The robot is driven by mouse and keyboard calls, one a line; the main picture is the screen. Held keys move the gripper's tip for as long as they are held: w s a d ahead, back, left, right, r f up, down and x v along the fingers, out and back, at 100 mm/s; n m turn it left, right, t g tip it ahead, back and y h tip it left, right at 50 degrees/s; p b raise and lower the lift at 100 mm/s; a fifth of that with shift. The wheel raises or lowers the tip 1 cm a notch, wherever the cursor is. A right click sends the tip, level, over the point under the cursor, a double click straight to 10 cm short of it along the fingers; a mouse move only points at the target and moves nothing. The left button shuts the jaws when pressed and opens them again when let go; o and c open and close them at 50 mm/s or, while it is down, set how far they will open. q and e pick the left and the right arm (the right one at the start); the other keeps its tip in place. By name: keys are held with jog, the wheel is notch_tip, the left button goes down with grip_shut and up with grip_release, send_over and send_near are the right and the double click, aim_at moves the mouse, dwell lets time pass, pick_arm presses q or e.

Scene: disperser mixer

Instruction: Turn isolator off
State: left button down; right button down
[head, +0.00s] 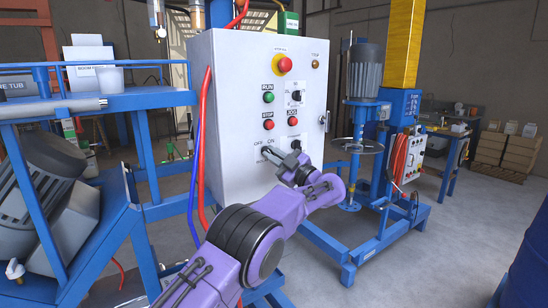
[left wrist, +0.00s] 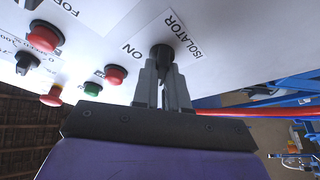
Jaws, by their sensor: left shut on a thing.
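The isolator is a black knob (left wrist: 162,52) low on the front of the white control box (head: 230,110). The words ISOLATOR and ON show beside it in the left wrist view. In the head view, OFF and ON show above the spot, and my gripper covers the knob. My left gripper (head: 271,154) reaches the panel, and its two grey fingers (left wrist: 163,74) are shut on the knob, one on each side. Which way the knob points is hard to tell. My right gripper is not in view.
The panel also has a red emergency stop (head: 285,65), a green button (head: 268,97), red buttons (head: 268,124) and a dark selector (head: 296,96). Red and blue cables run down the box's left side. A blue mixer stand (head: 355,110) is on the right, a blue platform (head: 110,102) left.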

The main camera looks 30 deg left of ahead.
pick_arm(q)
jog(key=shift+r, duration=0.25)
jog(key=c, duration=1.5)
grip_release()
jog(key=o, duration=0.3)
jog(key=shift+a, duration=0.1)
jog(key=shift+o, duration=0.2)
jog(key=shift+f, duration=0.2)
jog(key=shift+w, duration=0.1)
jog(key=b+v, duration=0.3)
jog(key=v, duration=0.7)
jog(key=shift+d, duration=0.2)
jog(key=shift+n, duration=0.4)
